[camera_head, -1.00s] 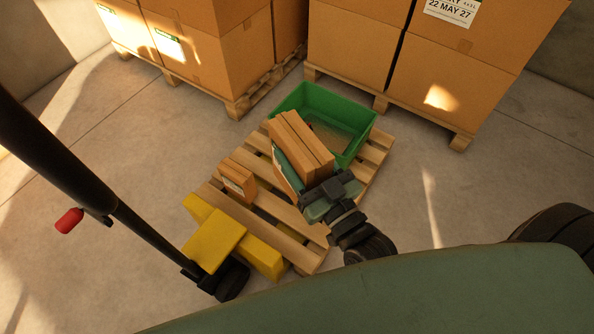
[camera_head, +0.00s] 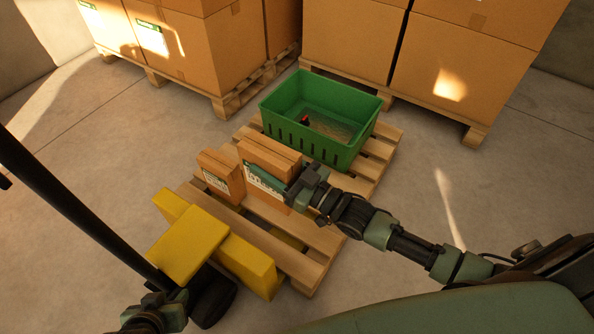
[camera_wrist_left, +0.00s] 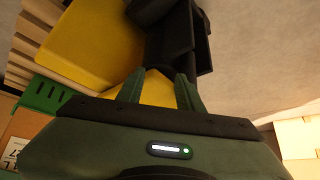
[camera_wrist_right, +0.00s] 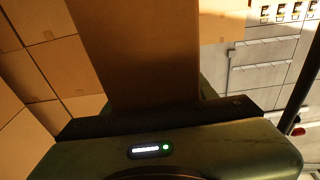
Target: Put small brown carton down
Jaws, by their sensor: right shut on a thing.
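A small brown carton (camera_head: 264,172) with a green and white label is in my right gripper (camera_head: 300,187), upright over the wooden pallet (camera_head: 318,240). Its base is at or very near the slats; I cannot tell if it touches. In the right wrist view the carton (camera_wrist_right: 140,50) fills the space between the fingers. A second brown carton (camera_head: 221,175) stands on the pallet just left of it, close beside it. My left gripper (camera_head: 165,300) is low at the left, by the pallet jack. In the left wrist view its fingers (camera_wrist_left: 160,90) are apart with nothing between them.
A green crate (camera_head: 285,137) stands at the pallet's back, with a small dark and red item inside. A yellow pallet jack (camera_head: 190,247) with a black handle (camera_head: 75,205) is at the front left. Stacked large boxes (camera_head: 210,50) stand on pallets behind. Floor at the right is clear.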

